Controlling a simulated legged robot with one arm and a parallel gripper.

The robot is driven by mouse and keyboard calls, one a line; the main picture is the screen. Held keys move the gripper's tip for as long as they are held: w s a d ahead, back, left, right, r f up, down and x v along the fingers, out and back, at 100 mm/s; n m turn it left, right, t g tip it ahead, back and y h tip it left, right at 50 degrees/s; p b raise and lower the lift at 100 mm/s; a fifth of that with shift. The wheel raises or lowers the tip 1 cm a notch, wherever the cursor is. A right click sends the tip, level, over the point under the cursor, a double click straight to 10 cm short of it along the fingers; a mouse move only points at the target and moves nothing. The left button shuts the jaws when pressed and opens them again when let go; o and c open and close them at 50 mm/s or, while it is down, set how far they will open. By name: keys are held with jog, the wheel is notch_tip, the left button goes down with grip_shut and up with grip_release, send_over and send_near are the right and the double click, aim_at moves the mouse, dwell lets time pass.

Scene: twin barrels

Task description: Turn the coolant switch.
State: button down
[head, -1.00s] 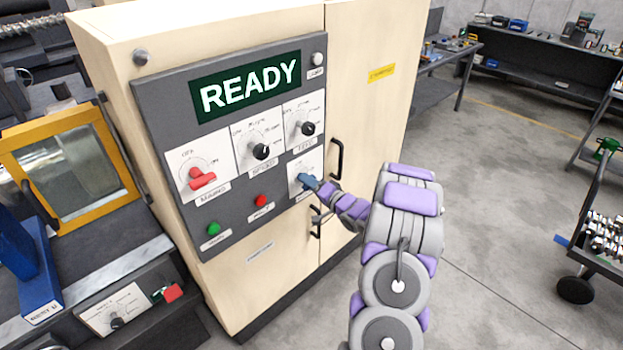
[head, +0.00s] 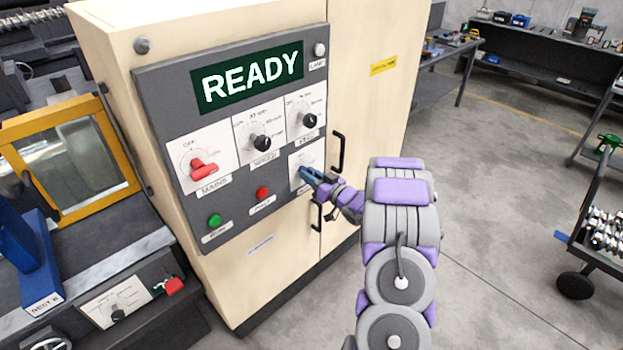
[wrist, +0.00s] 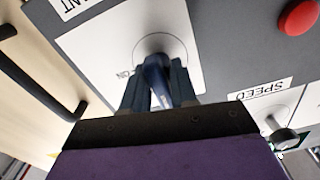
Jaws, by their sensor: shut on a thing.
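The coolant switch is a blue knob on a white plate (head: 297,160) at the lower right of the grey control panel (head: 160,100). In the wrist view the blue knob (wrist: 155,76) stands out from its round dial, with "ON" printed beside it and a label ending in "ANT" (wrist: 72,5) at the upper left. My gripper (head: 308,174) reaches the plate from the right. Its two fingers (wrist: 158,92) are shut around the knob, one on each side. In the head view my fingers hide most of the knob and part of its label.
A red mains switch (head: 203,170), a speed knob (head: 262,143) and another black knob (head: 310,121) are close by. Green (head: 215,220) and red (head: 262,192) buttons sit lower left. The screen (head: 247,80) reads "READY". Black door handles (head: 337,152) stick out near my wrist.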

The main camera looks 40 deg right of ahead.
jog(key=shift+f+n+b, duration=0.25)
jog(key=shift+n+b, duration=0.15)
jog(key=shift+n, duration=0.5)
jog(key=shift+r, duration=0.2)
jog(key=c, duration=1.1)
grip_release()
jog(key=shift+w+d, duration=0.1)
jog(key=s, duration=0.5)
jog(key=s+d+p, duration=0.1)
jog(key=s, duration=1.1)
jog(key=shift+s+d+f+p, duration=0.1)
jog(key=shift+s+d+p, duration=0.1)
jog(key=shift+p, duration=0.15)
jog(key=shift+w, duration=0.1)
